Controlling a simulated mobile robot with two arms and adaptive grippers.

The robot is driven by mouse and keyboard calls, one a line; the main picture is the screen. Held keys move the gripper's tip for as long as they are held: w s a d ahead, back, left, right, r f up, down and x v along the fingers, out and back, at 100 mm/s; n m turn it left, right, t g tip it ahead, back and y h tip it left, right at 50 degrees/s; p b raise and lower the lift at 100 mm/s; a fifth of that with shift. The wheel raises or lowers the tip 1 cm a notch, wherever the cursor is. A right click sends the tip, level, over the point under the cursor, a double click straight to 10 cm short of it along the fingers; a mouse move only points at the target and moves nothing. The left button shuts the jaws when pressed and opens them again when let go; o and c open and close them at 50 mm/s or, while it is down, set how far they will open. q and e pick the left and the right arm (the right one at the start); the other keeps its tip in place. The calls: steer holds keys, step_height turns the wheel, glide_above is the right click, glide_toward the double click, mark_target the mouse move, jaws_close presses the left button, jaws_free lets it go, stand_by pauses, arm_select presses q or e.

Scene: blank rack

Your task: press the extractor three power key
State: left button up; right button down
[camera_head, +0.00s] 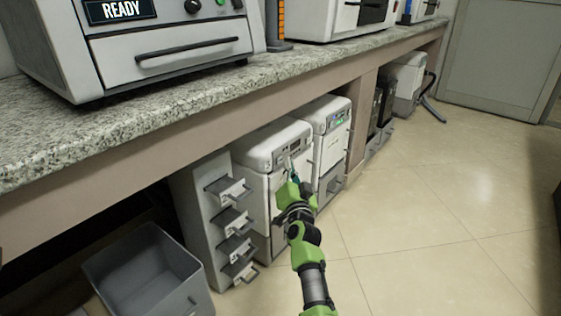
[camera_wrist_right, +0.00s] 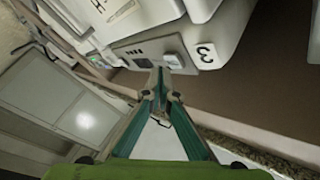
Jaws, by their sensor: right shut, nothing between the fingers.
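Extractor three is the white unit (camera_head: 268,150) under the counter, behind the drawer stack. In the right wrist view its casing carries a "3" label (camera_wrist_right: 206,53). Its control panel (camera_wrist_right: 138,52) there shows a row of small dark keys and a grey square part (camera_wrist_right: 173,59). My right gripper (camera_head: 289,162) is at the front of this panel. Its fingers are shut and empty, and their tips (camera_wrist_right: 160,70) overlap the panel's lower edge near the square part. I cannot tell whether they touch it. The tips partly hide the panel. My left gripper is not in view.
A grey drawer stack (camera_head: 196,215) with protruding handles and an open grey bin (camera_head: 145,262) are to the left. The granite counter (camera_head: 130,120) overhangs. The tiled floor (camera_head: 430,215) at right is clear.

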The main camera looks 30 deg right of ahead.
steer(key=shift+w, duration=0.1)
stand_by(0.4)
steer(key=shift+w+a, duration=0.2)
steer(key=shift+w, duration=0.15)
